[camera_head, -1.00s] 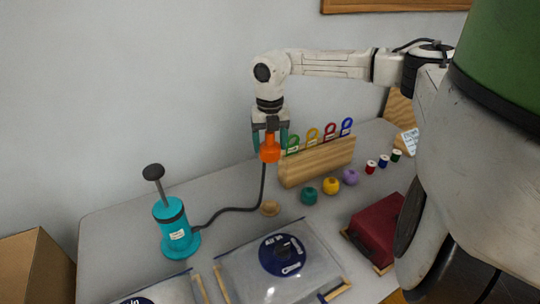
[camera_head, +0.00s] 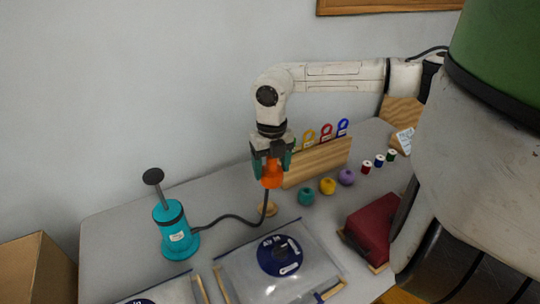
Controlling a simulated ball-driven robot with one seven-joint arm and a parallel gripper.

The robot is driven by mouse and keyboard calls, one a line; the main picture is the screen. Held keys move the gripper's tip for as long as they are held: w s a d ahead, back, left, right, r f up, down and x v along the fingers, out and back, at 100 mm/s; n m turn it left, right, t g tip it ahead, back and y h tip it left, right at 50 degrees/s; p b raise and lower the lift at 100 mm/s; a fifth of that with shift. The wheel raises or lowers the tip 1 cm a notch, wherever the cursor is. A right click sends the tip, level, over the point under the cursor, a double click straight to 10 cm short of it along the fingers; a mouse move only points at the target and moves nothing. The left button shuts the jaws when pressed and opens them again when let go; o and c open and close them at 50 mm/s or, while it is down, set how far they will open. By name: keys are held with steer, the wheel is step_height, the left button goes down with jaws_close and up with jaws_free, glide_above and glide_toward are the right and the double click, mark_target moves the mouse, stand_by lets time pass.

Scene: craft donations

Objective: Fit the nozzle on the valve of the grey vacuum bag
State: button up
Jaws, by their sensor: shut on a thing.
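My gripper (camera_head: 271,168) is shut on the orange nozzle (camera_head: 272,180) and holds it above the table, pointing down. A dark hose runs from the nozzle to the teal hand pump (camera_head: 173,228), which stands at the left with its handle up. A clear bag (camera_head: 240,275) with a round dark blue label (camera_head: 279,256) lies at the front, right of centre; a small dark knob shows on the label. A second bag (camera_head: 165,293) lies to its left, cut off by the frame edge. I cannot tell which bag is the grey one. The nozzle is apart from both.
A wooden rack (camera_head: 318,162) with coloured loops stands behind my gripper. Teal, yellow and purple yarn balls (camera_head: 328,186) and several thread spools (camera_head: 378,160) lie to the right. A dark red case (camera_head: 370,235) is right of the bag. A small wooden piece (camera_head: 271,209) lies below the nozzle.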

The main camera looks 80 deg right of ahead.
steer(key=s+a+n+p, duration=0.2)
steer(key=a+p, duration=0.1)
steer(key=a, duration=0.4)
steer(key=s+a+n+p, duration=0.2)
steer(key=s+a, duration=0.1)
steer(key=a, duration=0.5)
steer(key=b, duration=0.7)
glide_above(280, 247)
step_height(280, 247, down, 6)
steer(key=shift+r, duration=0.25)
steer(key=shift+f+b, duration=2.05)
steer(key=shift+b, duration=0.45)
stand_by(0.4)
steer(key=o, duration=1.1)
steer(key=shift+o, duration=0.2)
steer(key=shift+r, duration=0.1)
step_height(280, 247, up, 11)
steer(key=shift+f, duration=0.2)
